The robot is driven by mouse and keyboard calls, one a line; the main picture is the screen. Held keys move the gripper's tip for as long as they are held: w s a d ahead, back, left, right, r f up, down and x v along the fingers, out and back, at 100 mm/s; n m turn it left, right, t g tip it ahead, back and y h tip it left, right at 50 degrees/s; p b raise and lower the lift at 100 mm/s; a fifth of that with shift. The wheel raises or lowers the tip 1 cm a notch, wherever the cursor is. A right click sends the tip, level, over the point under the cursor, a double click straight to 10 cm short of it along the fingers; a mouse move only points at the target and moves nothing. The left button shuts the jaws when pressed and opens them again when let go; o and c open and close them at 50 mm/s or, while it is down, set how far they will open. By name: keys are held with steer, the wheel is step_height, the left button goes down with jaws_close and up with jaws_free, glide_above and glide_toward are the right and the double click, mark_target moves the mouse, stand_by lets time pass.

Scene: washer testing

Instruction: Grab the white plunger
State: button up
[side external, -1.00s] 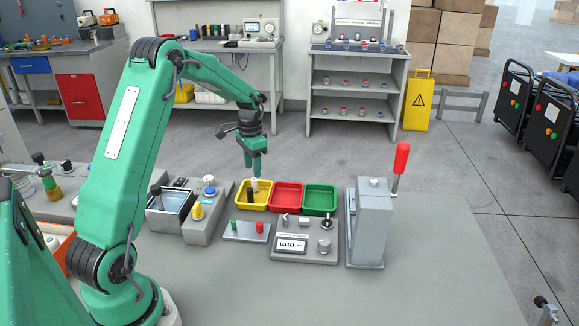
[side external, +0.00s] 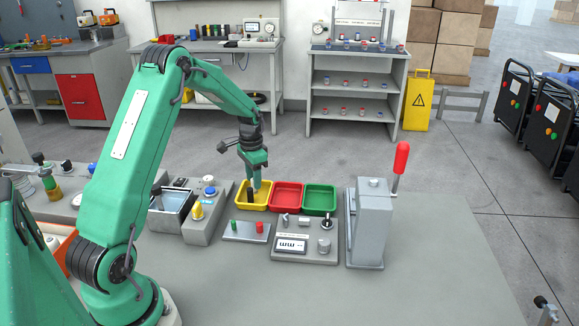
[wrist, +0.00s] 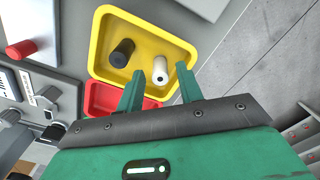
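My gripper (side external: 257,184) is low over the yellow tray (side external: 267,207) at the left of the three trays. In the wrist view my gripper (wrist: 160,73) is open, with a finger on each side of the white plunger (wrist: 160,70) and a visible gap on both sides. The white plunger lies or stands in the yellow tray (wrist: 101,32); its exact tilt is hard to tell. In the side view the fingers largely hide it. A black plunger (wrist: 122,53) is beside it in the same tray, and it also shows in the side view (side external: 250,196).
A red tray (side external: 286,207) and a green tray (side external: 320,211) stand right of the yellow one. A grey press with a red-handled lever (side external: 371,225) stands further right. In front are a small panel (side external: 247,238) and a display unit (side external: 292,246). The grey front tabletop is clear.

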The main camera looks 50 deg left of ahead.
jaws_close()
steer(key=shift+r, duration=0.15)
steer(key=shift+r, duration=0.6)
steer(key=r, duration=0.1)
steer(key=d+r, duration=0.1)
steer(key=r, duration=0.1)
steer(key=shift+r, duration=0.1)
steer(key=d+r, duration=0.6)
steer(key=d, duration=0.4)
steer(key=shift+s+d+r, duration=0.15)
steer(key=shift+d, duration=0.2)
